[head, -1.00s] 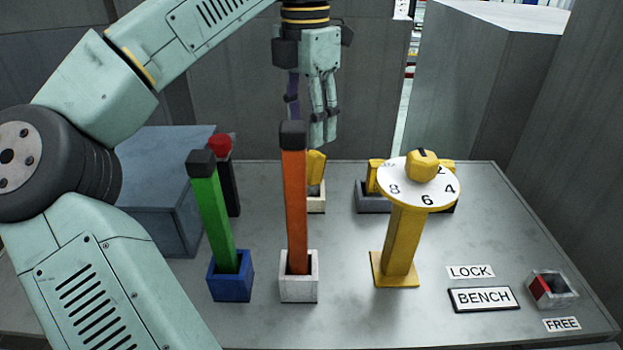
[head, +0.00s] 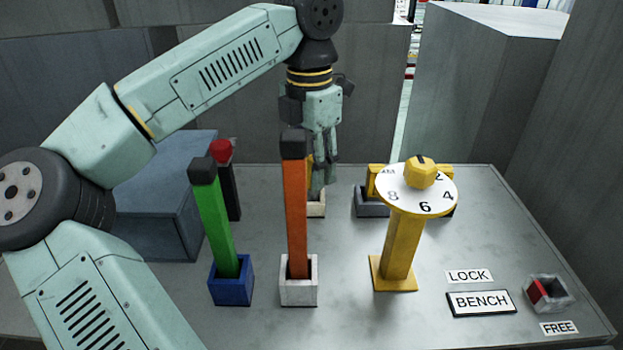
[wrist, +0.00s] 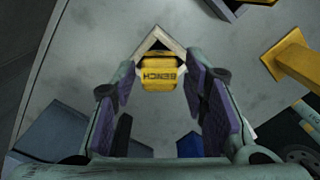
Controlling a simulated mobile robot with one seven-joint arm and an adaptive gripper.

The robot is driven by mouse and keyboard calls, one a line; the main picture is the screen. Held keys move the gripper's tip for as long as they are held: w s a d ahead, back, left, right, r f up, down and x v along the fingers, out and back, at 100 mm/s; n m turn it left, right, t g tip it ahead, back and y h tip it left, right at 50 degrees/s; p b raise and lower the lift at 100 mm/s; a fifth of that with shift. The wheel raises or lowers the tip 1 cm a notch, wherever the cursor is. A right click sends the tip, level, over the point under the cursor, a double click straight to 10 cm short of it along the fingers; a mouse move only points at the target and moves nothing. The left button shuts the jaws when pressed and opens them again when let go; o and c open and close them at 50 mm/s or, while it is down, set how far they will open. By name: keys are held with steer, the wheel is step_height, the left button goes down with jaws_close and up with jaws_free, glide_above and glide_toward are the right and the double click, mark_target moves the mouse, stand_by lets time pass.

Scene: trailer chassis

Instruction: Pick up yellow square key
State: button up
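My gripper (wrist: 158,82) is open, with one purple-padded finger on each side of the key and gaps visible between. In the head view my gripper (head: 321,186) points down behind the orange lever and hides most of the key. Only a sliver of the yellow key (head: 309,168) shows, above its white socket (head: 317,208). I cannot tell how deep the fingers reach along it.
An orange lever (head: 296,215) stands in front of my gripper, with a green lever (head: 213,220) and a red-topped black one (head: 227,180) to the left. A yellow numbered dial post (head: 402,245) stands right. The bench's right front holds labels and a small red switch (head: 545,291).

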jaws_close()
stand_by(0.4)
